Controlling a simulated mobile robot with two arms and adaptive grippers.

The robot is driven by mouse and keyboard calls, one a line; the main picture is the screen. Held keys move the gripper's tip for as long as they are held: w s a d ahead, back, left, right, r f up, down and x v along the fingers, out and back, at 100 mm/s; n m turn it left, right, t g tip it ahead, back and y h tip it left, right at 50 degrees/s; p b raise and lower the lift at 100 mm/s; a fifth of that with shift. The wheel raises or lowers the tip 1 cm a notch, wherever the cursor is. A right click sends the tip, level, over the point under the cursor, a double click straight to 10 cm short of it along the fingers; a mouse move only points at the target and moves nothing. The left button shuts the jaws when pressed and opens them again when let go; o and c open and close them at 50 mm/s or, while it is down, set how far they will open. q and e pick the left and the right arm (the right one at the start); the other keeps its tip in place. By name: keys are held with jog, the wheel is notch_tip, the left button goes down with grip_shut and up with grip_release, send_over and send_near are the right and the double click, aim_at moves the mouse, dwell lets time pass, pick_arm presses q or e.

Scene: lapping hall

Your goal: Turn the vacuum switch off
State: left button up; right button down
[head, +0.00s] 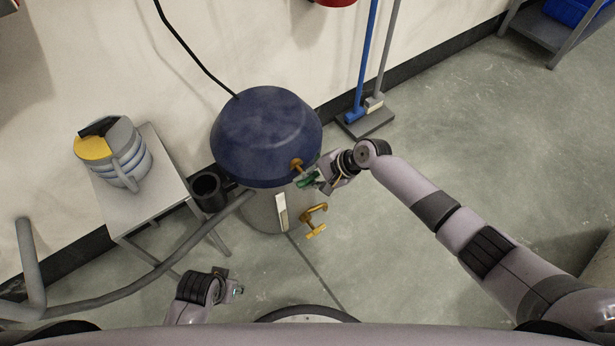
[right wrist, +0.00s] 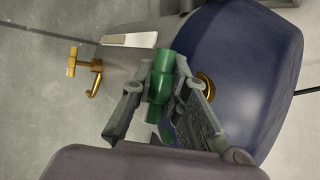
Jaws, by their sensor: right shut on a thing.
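The vacuum has a dark blue domed head (head: 265,135) on a light grey drum (head: 265,212), and the blue head fills the right of the right wrist view (right wrist: 245,75). My right gripper (head: 308,181) is at the head's lower right side, shut on a green rounded piece (right wrist: 160,85). The green piece may be the vacuum switch; its far end is partly hidden by the fingers, so I cannot tell how it joins the head. My left gripper (head: 232,284) is low in front of the drum, apart from it; its jaw opening is unclear.
Brass latches (head: 315,222) stick out from the drum. A grey hose (head: 165,265) runs left from the vacuum. A small table (head: 170,195) with a striped jug-like container (head: 118,155) stands left. A blue-handled tool (head: 363,75) leans behind.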

jog(key=shift+s+f, duration=0.2)
dwell(0.3)
jog(key=c, duration=1.9)
grip_release()
jog(key=shift+c, duration=0.2)
jog(key=o, duration=0.4)
jog(key=shift+w+r, duration=0.15)
jog(key=shift+r, duration=0.1)
jog(key=v, duration=1.1)
jog(key=shift+d+r, duration=0.25)
jog(key=shift+d, duration=0.05)
